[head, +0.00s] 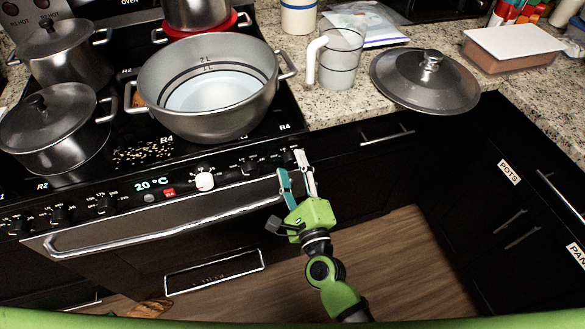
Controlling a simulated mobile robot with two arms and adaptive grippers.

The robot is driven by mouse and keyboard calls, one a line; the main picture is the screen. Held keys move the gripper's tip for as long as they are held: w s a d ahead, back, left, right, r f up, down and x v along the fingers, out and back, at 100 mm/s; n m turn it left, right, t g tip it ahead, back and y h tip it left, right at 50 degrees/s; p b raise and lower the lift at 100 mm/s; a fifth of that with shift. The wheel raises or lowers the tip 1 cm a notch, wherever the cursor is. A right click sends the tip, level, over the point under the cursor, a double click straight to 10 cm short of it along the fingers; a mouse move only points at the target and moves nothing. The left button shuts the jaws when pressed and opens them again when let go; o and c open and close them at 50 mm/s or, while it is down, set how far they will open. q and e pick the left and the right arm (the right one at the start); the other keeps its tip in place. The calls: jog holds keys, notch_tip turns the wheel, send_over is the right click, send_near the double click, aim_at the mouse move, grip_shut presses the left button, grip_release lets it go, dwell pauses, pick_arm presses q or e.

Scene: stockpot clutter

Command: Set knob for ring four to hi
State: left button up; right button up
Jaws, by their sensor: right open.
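The stove front panel carries a row of knobs: several black ones at the left, a white one (204,181) near the middle, and a black one (249,167) right of it. Another dark knob (289,158) sits at the right end, just beyond my right gripper (291,165). That gripper is open, with its fingers up at the panel's right end. I cannot tell whether they touch the knob or lie around it. Knob markings are too small to read. A large steel pot (205,118) with clear liquid stands by the R4 label (285,127). My left gripper is not in view.
Lidded pots (52,122) stand on the stove's left, and a pot on a red base (197,12) behind. The oven handle (165,220) runs below the panel. A jug (342,58) and a loose lid (425,80) sit on the right counter.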

jog(key=v, duration=1.2)
jog(key=s+d+f+n+g, duration=0.25)
jog(key=f+n, duration=0.25)
jog(key=f, duration=0.6)
jog(key=s+d+f+n+g+h, duration=0.1)
jog(key=s+d+f+n+g, duration=0.3)
jog(key=f, duration=0.7)
jog(key=s+f+n+g, duration=0.15)
jog(key=f+n, duration=0.35)
jog(key=f, duration=0.6)
jog(key=s+d+f+n+g+h, duration=0.1)
jog(key=s+d+f+n+g, duration=0.2)
jog(key=s+f, duration=0.3)
jog(key=s+d+f+n+g+h, duration=0.1)
jog(key=s+d+f+n+g, duration=0.2)
jog(key=s+d+f, duration=0.3)
jog(key=s+d+f+n+g+h, duration=0.1)
jog(key=s+d+f+n+g, duration=0.2)
jog(key=s, duration=1)
notch_tip(320, 180, down, 3)
jog(key=shift+d+r+n+h, duration=0.1)
jog(key=shift+d+n+h, duration=0.3)
jog(key=shift+d+n, duration=0.45)
